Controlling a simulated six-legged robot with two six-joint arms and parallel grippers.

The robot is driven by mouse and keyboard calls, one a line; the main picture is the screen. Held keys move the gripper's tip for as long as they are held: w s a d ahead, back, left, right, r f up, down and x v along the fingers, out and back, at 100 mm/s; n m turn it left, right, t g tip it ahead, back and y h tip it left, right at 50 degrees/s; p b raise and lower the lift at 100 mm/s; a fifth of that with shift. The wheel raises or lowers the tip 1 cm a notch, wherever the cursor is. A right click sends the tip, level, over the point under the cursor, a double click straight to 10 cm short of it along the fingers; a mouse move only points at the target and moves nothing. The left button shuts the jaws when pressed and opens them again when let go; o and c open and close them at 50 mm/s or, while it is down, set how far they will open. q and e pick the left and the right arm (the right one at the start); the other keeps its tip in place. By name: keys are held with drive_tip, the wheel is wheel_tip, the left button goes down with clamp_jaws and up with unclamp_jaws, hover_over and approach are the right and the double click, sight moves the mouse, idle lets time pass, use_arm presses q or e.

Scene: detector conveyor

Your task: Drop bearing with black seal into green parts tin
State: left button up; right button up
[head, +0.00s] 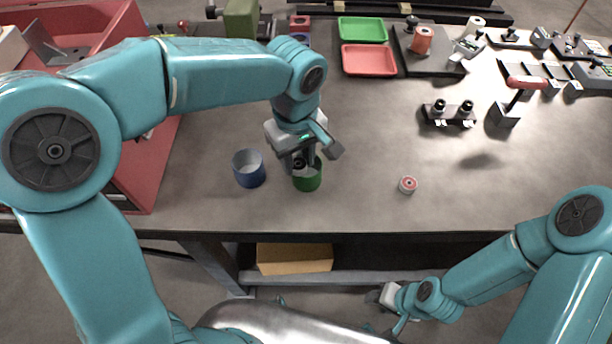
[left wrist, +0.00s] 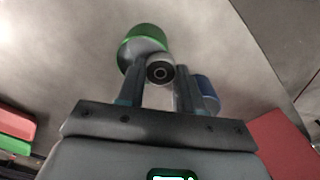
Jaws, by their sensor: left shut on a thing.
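The green parts tin (head: 308,181) stands on the table near its front edge; it also shows in the left wrist view (left wrist: 142,38). My left gripper (head: 299,160) is shut on the bearing with black seal (left wrist: 160,70), which appears as a grey ring with a dark face between the fingers. In the head view the bearing (head: 298,163) is at the tin's opening, partly hidden by the fingers. I cannot tell how far it is above or inside the rim. My right gripper (head: 388,308) hangs low in front of the table, and its fingers are too unclear to read.
A blue tin (head: 249,168) stands just left of the green tin. A bearing with a red face (head: 407,185) lies to the right. Green (head: 362,30) and red (head: 368,60) trays sit at the back. A red cabinet (head: 150,165) is at the left. The front middle is clear.

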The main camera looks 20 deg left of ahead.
use_arm(q)
drive_tip(key=o, duration=1.1)
drive_tip(key=shift+w, duration=0.2)
drive_tip(key=shift+o, duration=0.2)
drive_tip(key=shift+s, duration=0.1)
drive_tip(key=shift+r, duration=0.55)
wheel_tip(320, 180, up, 15)
drive_tip(key=p, duration=0.1)
drive_tip(key=shift+r, duration=0.15)
